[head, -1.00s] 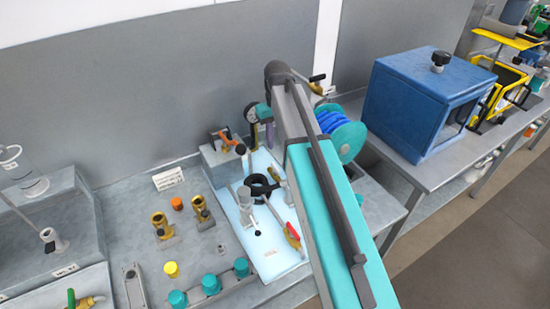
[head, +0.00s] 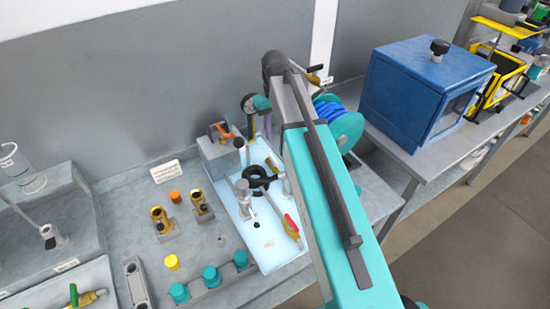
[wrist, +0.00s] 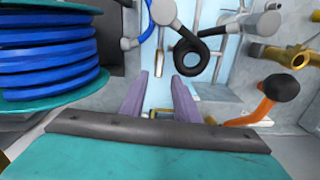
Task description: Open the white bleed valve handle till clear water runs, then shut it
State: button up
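My gripper's two purple fingers stand apart with nothing held in the wrist view (wrist: 160,76). In the head view a purple finger (head: 268,125) shows beside the end of my arm, above the back of the pale blue tray (head: 262,225). An orange lever with a black knob (wrist: 265,105) lies right of my fingers in the wrist view. Whether water runs does not show.
A blue hose reel (wrist: 45,50) stands close on the left in the wrist view. A black ring (wrist: 187,50) and grey posts are beyond my fingers. A red handle (head: 291,227) lies at the tray's right. Brass fittings (head: 160,220) and teal caps (head: 210,278) are left of it.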

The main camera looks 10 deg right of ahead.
aim_at(275, 161)
jog(key=shift+f+b, duration=4.2)
jog(key=shift+f, duration=2.55)
jog(key=shift+c, duration=0.2)
grip_shut()
